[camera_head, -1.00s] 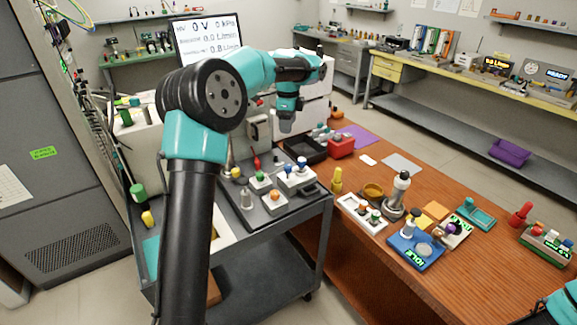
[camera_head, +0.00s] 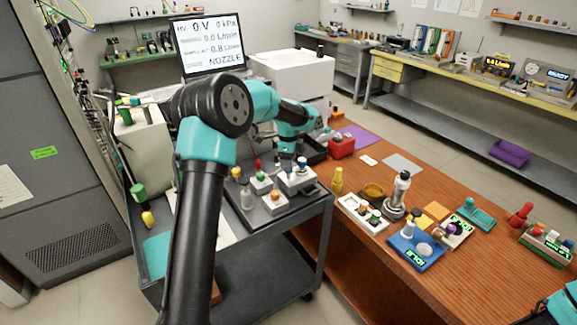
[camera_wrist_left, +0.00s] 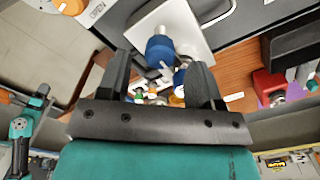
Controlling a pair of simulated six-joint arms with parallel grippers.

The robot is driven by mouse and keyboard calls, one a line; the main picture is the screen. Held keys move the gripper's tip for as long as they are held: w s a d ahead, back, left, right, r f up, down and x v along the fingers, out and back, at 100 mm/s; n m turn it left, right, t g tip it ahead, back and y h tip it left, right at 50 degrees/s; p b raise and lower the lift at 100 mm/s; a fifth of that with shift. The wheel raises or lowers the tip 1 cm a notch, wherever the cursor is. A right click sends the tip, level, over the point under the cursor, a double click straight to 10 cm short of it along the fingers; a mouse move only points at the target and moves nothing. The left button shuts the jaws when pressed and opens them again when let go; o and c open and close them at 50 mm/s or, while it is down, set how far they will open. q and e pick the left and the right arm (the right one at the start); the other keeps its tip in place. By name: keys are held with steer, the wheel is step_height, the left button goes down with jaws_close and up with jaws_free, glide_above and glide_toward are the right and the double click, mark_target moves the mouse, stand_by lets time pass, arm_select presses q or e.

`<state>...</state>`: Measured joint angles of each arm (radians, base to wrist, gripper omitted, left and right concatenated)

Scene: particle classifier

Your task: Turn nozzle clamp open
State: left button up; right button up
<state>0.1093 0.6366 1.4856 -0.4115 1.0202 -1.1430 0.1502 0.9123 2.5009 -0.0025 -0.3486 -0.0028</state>
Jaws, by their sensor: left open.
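My left gripper (camera_head: 288,150) is low over the white block with a blue knob (camera_head: 302,161) on the grey cart. In the left wrist view my gripper (camera_wrist_left: 160,62) is open, its two dark fingers spread. A dark blue knob (camera_wrist_left: 160,48) on a white block (camera_wrist_left: 178,20) shows just beyond the gap between the fingertips. I cannot tell whether the fingers touch it. Part of a label near an orange knob (camera_wrist_left: 72,6) shows at the upper left. I cannot tell for sure which knob is the nozzle clamp. Only a piece of my right arm shows; its gripper is out of view.
Other knobbed blocks, one with a green knob (camera_head: 261,176) and one with an orange knob (camera_head: 274,196), stand close by on the dark tray. A red box (camera_head: 341,147) is to the right. The monitor (camera_head: 208,45) reads NOZZLE at the bottom.

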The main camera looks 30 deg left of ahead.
arm_select(q)
steer(key=shift+f, duration=1.25)
steer(key=shift+c, duration=0.3)
steer(key=c, duration=0.9)
steer(key=shift+o, duration=0.2)
